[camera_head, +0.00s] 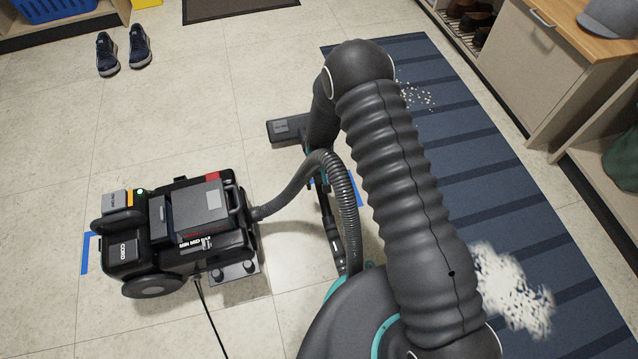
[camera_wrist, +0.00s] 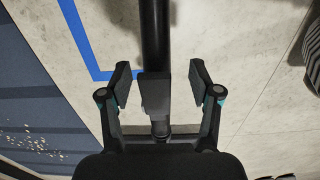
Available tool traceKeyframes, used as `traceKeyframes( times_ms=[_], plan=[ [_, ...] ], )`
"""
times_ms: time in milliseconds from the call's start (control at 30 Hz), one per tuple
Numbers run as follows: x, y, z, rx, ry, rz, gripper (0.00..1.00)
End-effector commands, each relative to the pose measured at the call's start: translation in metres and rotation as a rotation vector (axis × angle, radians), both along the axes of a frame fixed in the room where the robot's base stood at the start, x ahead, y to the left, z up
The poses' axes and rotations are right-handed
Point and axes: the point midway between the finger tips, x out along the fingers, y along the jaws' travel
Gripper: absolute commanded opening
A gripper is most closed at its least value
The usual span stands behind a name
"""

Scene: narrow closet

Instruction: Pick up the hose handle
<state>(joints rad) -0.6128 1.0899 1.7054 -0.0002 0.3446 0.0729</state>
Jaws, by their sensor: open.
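The vacuum's dark hose handle (camera_wrist: 156,96) runs lengthwise between my gripper's two fingers in the wrist view. My gripper (camera_wrist: 161,83) is open, with one finger on each side of the handle and a visible gap on both sides. Whether the handle lies fully at fingertip depth I cannot tell. In the head view, the handle and tube (camera_head: 334,232) show below my gripper, partly covered by the hose and my arm. The ribbed grey hose (camera_head: 298,185) arches from the black vacuum body (camera_head: 205,215) on the left. A bit of it shows in the wrist view (camera_wrist: 313,60).
Blue tape (camera_wrist: 82,37) marks the floor around the tube. The floor nozzle (camera_head: 288,129) lies beyond it. A blue striped mat (camera_head: 480,170) with white debris (camera_head: 515,290) lies right. Cabinets (camera_head: 540,70) line the right side. Shoes (camera_head: 124,52) stand far left.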

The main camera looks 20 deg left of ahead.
Motion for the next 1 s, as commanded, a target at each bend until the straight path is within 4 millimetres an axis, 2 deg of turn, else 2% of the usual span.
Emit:
traceKeyframes(
  times_ms=[300,633,667,900,1000],
  plan=[
    [0.0,-0.005,-0.042,-0.001,0.002,0.0,0.63],
    [0.0,-0.005,-0.049,-0.001,0.002,0.0,0.63],
    [0.0,-0.005,-0.049,-0.001,0.002,0.0,0.61],
    [0.0,-0.005,-0.049,-0.001,0.002,0.0,0.01],
    [0.0,-0.005,-0.049,-0.001,0.002,0.0,0.0]
  ],
)
